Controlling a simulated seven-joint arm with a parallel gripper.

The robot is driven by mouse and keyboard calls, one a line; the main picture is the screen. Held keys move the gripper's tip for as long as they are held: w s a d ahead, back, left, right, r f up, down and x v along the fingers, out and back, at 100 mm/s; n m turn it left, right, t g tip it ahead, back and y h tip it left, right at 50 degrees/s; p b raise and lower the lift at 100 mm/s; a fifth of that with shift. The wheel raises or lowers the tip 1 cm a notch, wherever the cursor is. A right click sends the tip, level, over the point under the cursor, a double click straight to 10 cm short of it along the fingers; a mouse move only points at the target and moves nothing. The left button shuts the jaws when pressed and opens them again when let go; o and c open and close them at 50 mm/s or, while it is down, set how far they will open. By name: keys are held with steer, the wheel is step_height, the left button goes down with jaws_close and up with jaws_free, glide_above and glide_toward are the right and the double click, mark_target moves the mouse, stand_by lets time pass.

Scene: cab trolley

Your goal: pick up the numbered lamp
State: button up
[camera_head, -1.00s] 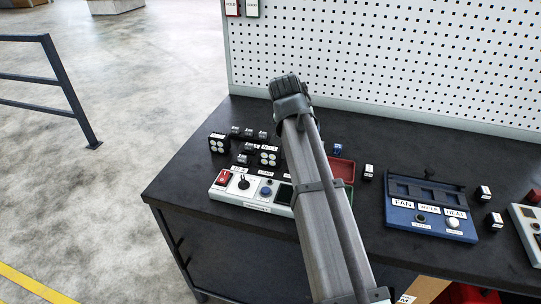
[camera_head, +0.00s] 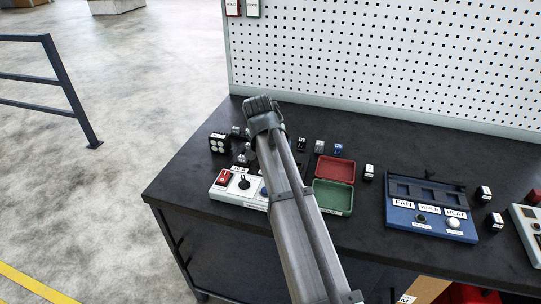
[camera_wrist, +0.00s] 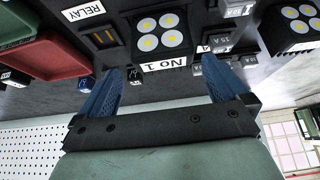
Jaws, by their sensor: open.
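The numbered lamp (camera_wrist: 148,44), a dark block with four round yellow-white lights, carries a "No 1" label in the wrist view. In the head view my arm covers it. My gripper (camera_wrist: 163,86) is open and empty, its two blue fingers apart. The fingertips point towards the lamp's labelled side, with the lamp in line with the gap between them. I cannot tell the exact distance to it. A second four-light lamp (camera_wrist: 294,24) is at the right of the wrist view and also shows at the left in the head view (camera_head: 219,144).
A relay block (camera_wrist: 101,35) stands close beside the lamp. Small dark switch blocks (camera_wrist: 222,42) stand on its other side. A red tray (camera_head: 335,170), a green tray (camera_head: 333,197), a white control panel (camera_head: 231,199) and a blue panel (camera_head: 432,225) are on the dark bench.

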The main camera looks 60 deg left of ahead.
steer(key=shift+s+x, duration=0.15)
steer(key=shift+x, duration=1.25)
steer(key=shift+s+x, duration=0.15)
steer(key=shift+x, duration=1.3)
steer(key=shift+c, duration=0.3)
steer(key=shift+r, duration=0.1)
steer(key=c, duration=1.3)
